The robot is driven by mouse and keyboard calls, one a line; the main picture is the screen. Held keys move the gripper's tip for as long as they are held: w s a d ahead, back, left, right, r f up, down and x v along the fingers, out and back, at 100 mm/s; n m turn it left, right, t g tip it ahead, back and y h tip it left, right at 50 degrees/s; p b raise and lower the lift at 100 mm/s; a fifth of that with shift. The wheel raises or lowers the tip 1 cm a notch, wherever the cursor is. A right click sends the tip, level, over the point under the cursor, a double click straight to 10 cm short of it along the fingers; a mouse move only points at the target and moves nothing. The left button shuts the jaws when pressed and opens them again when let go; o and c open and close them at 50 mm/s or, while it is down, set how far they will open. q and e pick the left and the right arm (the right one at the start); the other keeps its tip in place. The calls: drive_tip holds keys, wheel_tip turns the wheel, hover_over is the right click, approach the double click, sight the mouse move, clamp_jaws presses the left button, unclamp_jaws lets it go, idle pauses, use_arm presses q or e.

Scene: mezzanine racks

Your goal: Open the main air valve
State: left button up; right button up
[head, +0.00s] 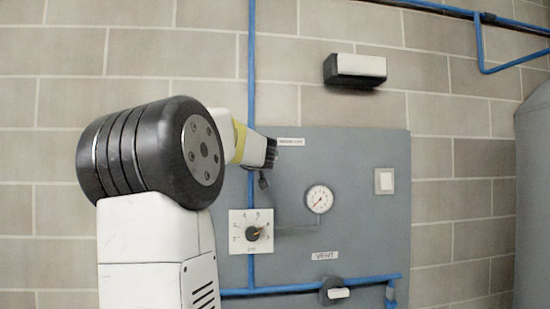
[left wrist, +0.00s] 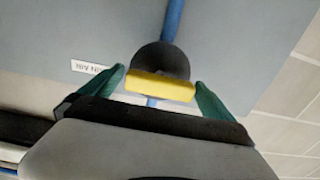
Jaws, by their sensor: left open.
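The main air valve has a dark round body (left wrist: 162,60) on a blue pipe, with a yellow bar handle (left wrist: 160,87). In the left wrist view the handle lies crosswise to the pipe. My left gripper (left wrist: 161,92) is open, with one green finger on each side of the handle; I cannot tell whether either finger touches it. In the head view the left gripper (head: 269,158) is at the panel's upper left, beside a small white label (head: 291,142), and my arm hides the valve. The label, upside down, also shows in the left wrist view (left wrist: 90,67). My right gripper is not in view.
The grey panel (head: 370,230) carries a round gauge (head: 319,199), a dial with a pointer knob (head: 252,232), a white switch (head: 384,181) and a vent valve (head: 336,292) at the bottom. A dark-and-white box (head: 356,69) sticks out above. A grey tank (head: 535,200) stands at right.

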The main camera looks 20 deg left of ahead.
use_arm(q)
drive_tip(key=shift+w, duration=0.1)
drive_tip(key=c, duration=1.3)
drive_tip(key=shift+o, duration=0.2)
drive_tip(key=shift+n, duration=0.3)
drive_tip(key=n, duration=0.3)
drive_tip(key=shift+n, duration=0.4)
drive_tip(key=n, duration=0.4)
drive_tip(key=shift+n, duration=0.3)
drive_tip(key=n, duration=0.8)
drive_tip(key=shift+n, duration=0.3)
drive_tip(key=shift+f+n, duration=0.1)
drive_tip(key=shift+n, duration=0.2)
